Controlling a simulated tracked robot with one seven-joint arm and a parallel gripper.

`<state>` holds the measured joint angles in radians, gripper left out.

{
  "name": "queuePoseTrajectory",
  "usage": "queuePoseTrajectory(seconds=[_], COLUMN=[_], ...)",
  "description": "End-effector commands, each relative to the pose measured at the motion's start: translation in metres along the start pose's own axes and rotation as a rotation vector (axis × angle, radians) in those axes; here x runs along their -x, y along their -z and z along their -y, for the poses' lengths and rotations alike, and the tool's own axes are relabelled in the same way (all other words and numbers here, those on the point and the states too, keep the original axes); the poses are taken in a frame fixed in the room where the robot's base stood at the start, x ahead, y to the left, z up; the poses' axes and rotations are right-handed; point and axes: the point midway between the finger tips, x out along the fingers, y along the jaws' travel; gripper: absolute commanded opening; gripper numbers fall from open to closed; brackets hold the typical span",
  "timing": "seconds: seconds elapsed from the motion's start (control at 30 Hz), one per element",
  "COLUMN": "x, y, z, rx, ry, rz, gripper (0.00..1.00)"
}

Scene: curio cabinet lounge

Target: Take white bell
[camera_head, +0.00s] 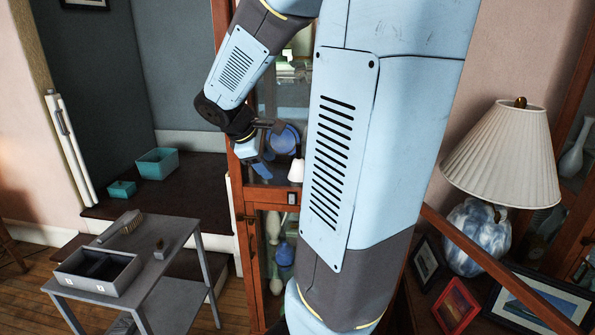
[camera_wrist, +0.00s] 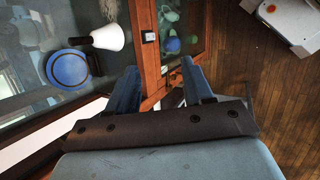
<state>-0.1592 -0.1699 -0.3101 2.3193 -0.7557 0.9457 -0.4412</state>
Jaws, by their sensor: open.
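The white bell (camera_head: 297,170) stands in the wooden cabinet (camera_head: 232,185), beside a blue plate (camera_head: 283,138). In the wrist view the white bell (camera_wrist: 108,37) shows at the upper left, with its dark handle pointing left. My gripper (camera_wrist: 158,78) is open, and its two blue fingers have nothing between them. The bell lies to the left of and beyond the fingertips, apart from them. In the head view my gripper (camera_head: 256,158) is at the cabinet front, left of the bell; its fingers are partly hard to make out.
The blue plate (camera_wrist: 68,69) is close to the bell. A lamp (camera_head: 505,150) and picture frames stand at the right.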

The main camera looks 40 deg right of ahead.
Motion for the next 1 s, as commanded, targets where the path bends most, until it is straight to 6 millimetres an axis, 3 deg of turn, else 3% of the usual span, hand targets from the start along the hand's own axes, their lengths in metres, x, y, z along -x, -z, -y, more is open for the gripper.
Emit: queuePoseTrajectory(seconds=[0.3, 0.5, 0.8, 1.0], x=[-0.059, -0.084, -0.099, -0.118], y=[0.016, 0.029, 0.040, 0.030], z=[-0.065, -0.101, -0.128, -0.138], rx=[0.426, 0.678, 0.864, 0.874], ry=[-0.112, -0.167, -0.202, -0.202], rz=[0.293, 0.469, 0.602, 0.610], gripper=[0.51, 0.51, 0.51, 0.51])
